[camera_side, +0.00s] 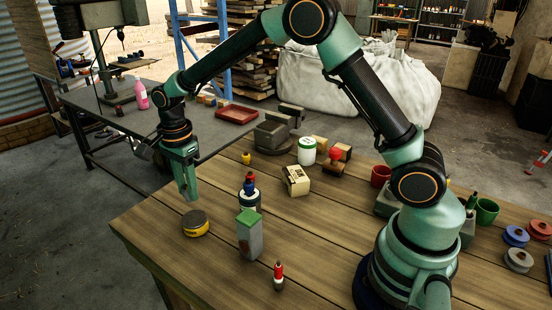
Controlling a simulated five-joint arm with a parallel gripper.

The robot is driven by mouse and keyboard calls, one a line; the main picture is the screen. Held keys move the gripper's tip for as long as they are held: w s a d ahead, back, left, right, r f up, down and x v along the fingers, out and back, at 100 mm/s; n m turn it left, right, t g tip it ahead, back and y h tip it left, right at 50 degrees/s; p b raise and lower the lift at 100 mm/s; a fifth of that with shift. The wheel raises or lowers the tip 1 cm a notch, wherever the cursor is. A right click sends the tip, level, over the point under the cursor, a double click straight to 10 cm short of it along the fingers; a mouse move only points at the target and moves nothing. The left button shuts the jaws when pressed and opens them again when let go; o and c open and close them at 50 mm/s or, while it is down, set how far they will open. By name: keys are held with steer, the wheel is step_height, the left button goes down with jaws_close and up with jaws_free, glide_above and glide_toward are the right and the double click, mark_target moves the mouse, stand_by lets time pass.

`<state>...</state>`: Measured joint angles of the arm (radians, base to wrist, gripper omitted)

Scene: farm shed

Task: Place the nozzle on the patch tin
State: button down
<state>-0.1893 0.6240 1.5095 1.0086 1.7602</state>
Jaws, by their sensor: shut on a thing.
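The patch tin (196,225) is a low round tin with a yellow side and a dark lid, lying flat near the left edge of the wooden table. My gripper (187,194) points down above and slightly left of the tin, with a gap between the fingertips and the lid. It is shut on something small. The fingers hide most of it, so I cannot make out its shape; I take it to be the nozzle.
A cream block (296,181) and white jar (307,152) are farther back. The front-left tabletop is clear.

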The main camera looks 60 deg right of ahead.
mark_target(194, 218)
steer(key=shift+f, duration=2.9)
steer(key=shift+f, duration=0.1)
steer(key=c, duration=0.6)
jaws_free()
